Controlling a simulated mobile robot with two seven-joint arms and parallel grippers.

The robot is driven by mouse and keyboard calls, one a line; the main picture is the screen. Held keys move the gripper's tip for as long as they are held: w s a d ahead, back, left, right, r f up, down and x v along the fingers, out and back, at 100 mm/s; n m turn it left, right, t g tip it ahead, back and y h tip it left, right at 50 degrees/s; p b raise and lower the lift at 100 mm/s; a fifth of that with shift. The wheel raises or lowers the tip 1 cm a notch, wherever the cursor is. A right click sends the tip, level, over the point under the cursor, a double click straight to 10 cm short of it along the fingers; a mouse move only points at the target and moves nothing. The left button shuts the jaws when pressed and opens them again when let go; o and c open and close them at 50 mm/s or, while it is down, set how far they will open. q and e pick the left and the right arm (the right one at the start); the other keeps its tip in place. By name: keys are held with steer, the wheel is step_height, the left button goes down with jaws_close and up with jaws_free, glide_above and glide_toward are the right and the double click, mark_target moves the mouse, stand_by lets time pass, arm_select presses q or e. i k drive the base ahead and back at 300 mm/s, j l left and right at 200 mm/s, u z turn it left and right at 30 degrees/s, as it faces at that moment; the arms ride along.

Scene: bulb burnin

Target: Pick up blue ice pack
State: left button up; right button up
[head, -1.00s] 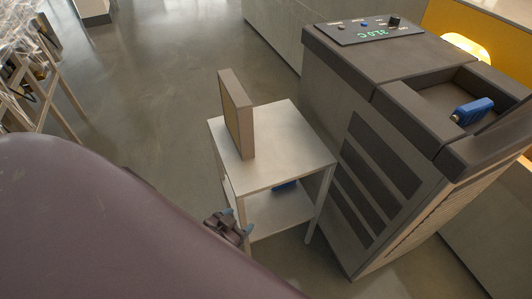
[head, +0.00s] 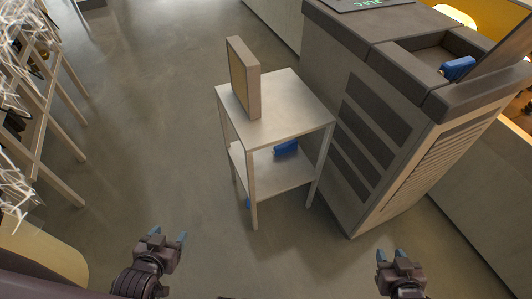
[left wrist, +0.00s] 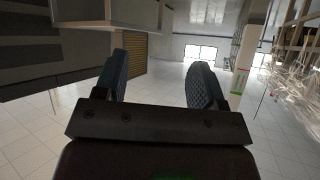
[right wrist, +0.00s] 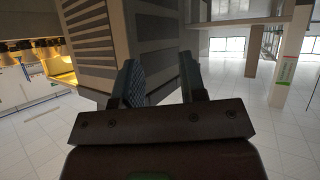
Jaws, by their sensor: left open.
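One blue object (head: 286,147) lies on the lower shelf of the small stand, partly under its top. A second blue object (head: 457,68) lies in the recess on top of the grey machine. I cannot tell for sure which is the ice pack. My left gripper (head: 168,238) is open and empty, in front and to the left of the stand; its spread fingers show in the left wrist view (left wrist: 157,82). My right gripper (head: 390,256) is open and empty, in front of the machine; its fingers are apart in the right wrist view (right wrist: 160,80).
The small stand (head: 285,112) carries an upright thin box (head: 243,78) on its top. The grey machine (head: 400,120) stands close at its right. A rack (head: 40,110) with white wiry items is at the far left. The floor (head: 150,130) between rack and stand is clear.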

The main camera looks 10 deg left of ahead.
mark_target(285, 147)
steer(key=z, duration=0.75)
steer(key=j+z, duration=0.1)
steer(key=z, duration=0.25)
steer(key=j+z, duration=0.1)
steer(key=z, duration=0.3)
steer(key=j+z, duration=0.15)
steer(key=z, duration=0.2)
steer(key=k+j+z, duration=0.1)
steer(key=j+z, duration=0.2)
steer(key=k+j+z, duration=0.15)
steer(key=j+z, duration=0.2)
steer(key=k+j+z, duration=0.2)
steer(key=j+z, duration=0.25)
steer(key=k+j+z, duration=0.2)
steer(key=z, duration=0.3)
steer(key=k+j+z, duration=0.25)
steer(key=z, duration=0.2)
steer(key=k+z, duration=0.35)
steer(key=z, duration=0.15)
steer(key=k+j+z, duration=0.1)
steer(key=k+z, duration=0.15)
steer(key=k, duration=0.15)
steer(key=k+z, duration=0.3)
steer(key=k+j+u, duration=0.1)
steer(key=k, duration=0.4)
steer(key=k+j+u, duration=0.1)
steer(key=k, duration=0.35)
